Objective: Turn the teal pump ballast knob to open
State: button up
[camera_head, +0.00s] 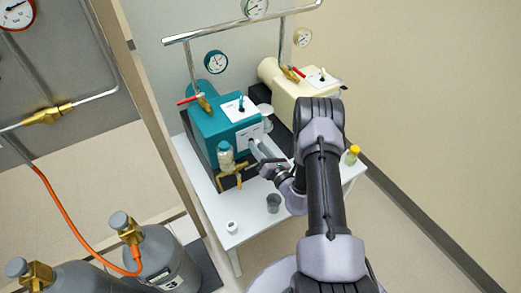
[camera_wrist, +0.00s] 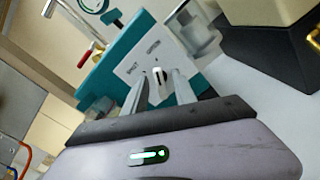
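The teal pump (camera_head: 205,135) stands on a white table, with a white plate on its front. In the wrist view the plate (camera_wrist: 137,62) carries small printed labels and a dark mark; the lettering is too small to read surely. A pale upright knob (camera_wrist: 158,86) sits on this plate. My gripper (camera_wrist: 161,78) is open, with one finger on each side of the knob and gaps visible between. Whether the fingertips reach the plate I cannot tell. In the head view my gripper (camera_head: 262,152) is at the pump's front and hides the knob.
A cream pump (camera_head: 285,85) stands behind to the right.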

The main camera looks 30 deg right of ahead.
jog(key=s+p, duration=0.3)
jog(key=s, duration=1.4)
jog(key=shift+s+d, duration=0.2)
jog(key=shift+d, duration=0.1)
jog(key=w+a+r+n+g+y, duration=0.3)
jog(key=a+r+n+g+y, duration=0.4)
jog(key=a+r+n+y, duration=0.95)
jog(key=s+a+r+n+g+h, duration=0.4)
jog(key=s+r+n+g+h, duration=0.15)
jog(key=s+n, duration=0.2)
jog(key=s+a+r+n+g+h, duration=0.4)
jog(key=s+a+n+g, duration=0.15)
jog(key=s+n, duration=0.2)
jog(key=d+r+n+t+h+b, duration=0.1)
jog(key=d+r+n+t+h, duration=0.3)
jog(key=r+n+t+h, duration=0.1)
jog(key=shift+s+d+r+n+t+h, duration=0.15)
jog(key=shift+d+r+n+t+h, duration=0.15)
jog(key=shift+d+r+n+t, duration=0.15)
